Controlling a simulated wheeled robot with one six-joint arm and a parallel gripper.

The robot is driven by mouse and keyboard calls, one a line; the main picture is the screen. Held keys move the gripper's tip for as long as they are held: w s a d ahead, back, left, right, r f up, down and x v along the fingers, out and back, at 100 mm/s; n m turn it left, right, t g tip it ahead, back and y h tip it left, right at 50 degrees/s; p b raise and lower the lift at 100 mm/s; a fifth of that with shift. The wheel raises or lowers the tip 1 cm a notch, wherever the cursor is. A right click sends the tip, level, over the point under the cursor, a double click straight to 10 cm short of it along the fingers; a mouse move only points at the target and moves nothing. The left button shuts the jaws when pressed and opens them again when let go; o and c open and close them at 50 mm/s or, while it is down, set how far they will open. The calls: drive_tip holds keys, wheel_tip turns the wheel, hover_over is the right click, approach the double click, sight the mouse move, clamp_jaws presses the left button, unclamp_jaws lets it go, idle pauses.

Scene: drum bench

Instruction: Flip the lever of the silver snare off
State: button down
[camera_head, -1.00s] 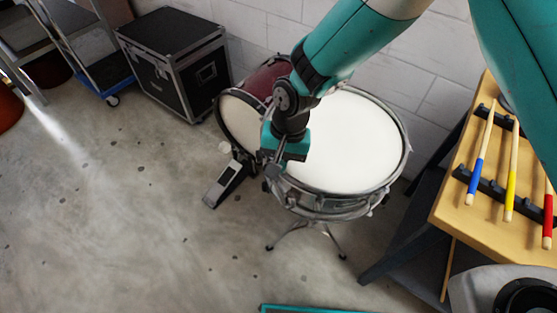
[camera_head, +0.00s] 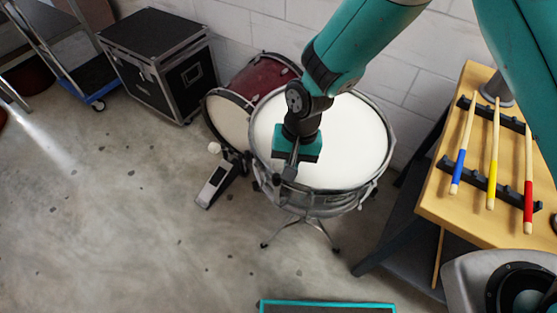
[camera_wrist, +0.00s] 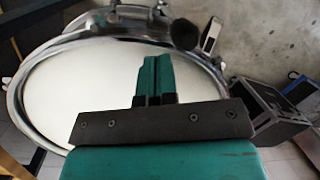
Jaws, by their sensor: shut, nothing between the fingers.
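The silver snare (camera_head: 340,203) stands on a tripod stand in the head view, its white top facing up. Its white top and chrome rim also fill much of the wrist view (camera_wrist: 90,90). My gripper (camera_head: 290,172) is over the near-left part of the snare's rim, pointing down. In the wrist view its two teal fingers (camera_wrist: 155,78) are together with nothing between them. Metal fittings show on the snare's side just below the gripper, but I cannot tell the lever apart from them or which way it is set. I cannot tell whether the gripper touches the snare.
A dark red bass drum (camera_head: 262,75) stands behind the snare at left, with a foot pedal (camera_head: 216,182) at its front. A wooden table (camera_head: 455,205) with several coloured sticks is at right. A black case (camera_head: 160,65) stands at the back left. The floor at left is open.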

drive_tip(key=b+v, duration=0.1)
drive_tip(key=v, duration=0.9)
drive_tip(key=shift+d, duration=0.15)
drive_tip(key=s+d+r+n+t+y, duration=0.1)
drive_tip(key=s+d+r+n, duration=0.5)
drive_tip(key=s+d+r, duration=0.6)
drive_tip(key=s+r+y, duration=0.1)
drive_tip(key=s+r, duration=0.2)
drive_tip(key=r, duration=0.2)
drive_tip(key=shift+d+n+t+y, duration=0.3)
drive_tip(key=shift+d+n+t, duration=0.05)
drive_tip(key=shift+n+t, duration=0.05)
